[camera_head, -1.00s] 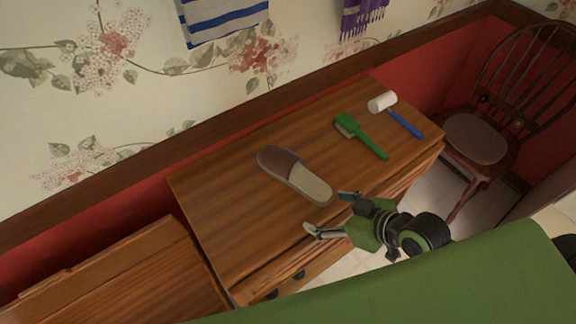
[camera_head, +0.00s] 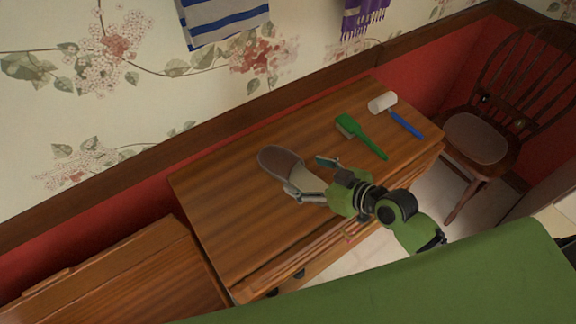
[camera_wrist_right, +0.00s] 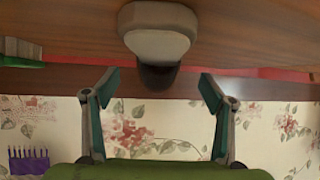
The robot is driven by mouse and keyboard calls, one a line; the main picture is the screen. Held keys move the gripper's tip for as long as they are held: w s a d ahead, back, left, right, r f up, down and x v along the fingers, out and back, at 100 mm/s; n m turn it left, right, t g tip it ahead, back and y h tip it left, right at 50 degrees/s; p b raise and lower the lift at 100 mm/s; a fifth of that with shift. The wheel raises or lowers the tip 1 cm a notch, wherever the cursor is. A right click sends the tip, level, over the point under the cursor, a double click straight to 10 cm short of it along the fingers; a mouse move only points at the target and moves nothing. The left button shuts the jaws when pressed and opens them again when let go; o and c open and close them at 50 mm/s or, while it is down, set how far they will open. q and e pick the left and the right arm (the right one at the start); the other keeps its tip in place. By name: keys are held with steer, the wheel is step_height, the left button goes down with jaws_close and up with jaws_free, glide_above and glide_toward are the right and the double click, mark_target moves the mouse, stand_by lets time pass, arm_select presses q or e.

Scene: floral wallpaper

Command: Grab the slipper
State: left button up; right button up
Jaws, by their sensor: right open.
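In the right wrist view the slipper (camera_wrist_right: 158,44) appears at the top centre, between and beyond the two spread fingertips of the gripper (camera_wrist_right: 157,80). I cannot tell whether a finger touches it. My left gripper is not in view.
A green brush (camera_head: 361,137) lies right of the slipper, and a white-headed roller with a blue handle (camera_head: 404,124) lies further right. A chair (camera_head: 474,138) stands to the right. The left part of the dresser top (camera_head: 225,215) is bare.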

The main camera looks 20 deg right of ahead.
mark_target(296, 172)
steer(key=shift+p+x, duration=0.55)
steer(key=shift+x, duration=2.15)
steer(key=c, duration=1.3)
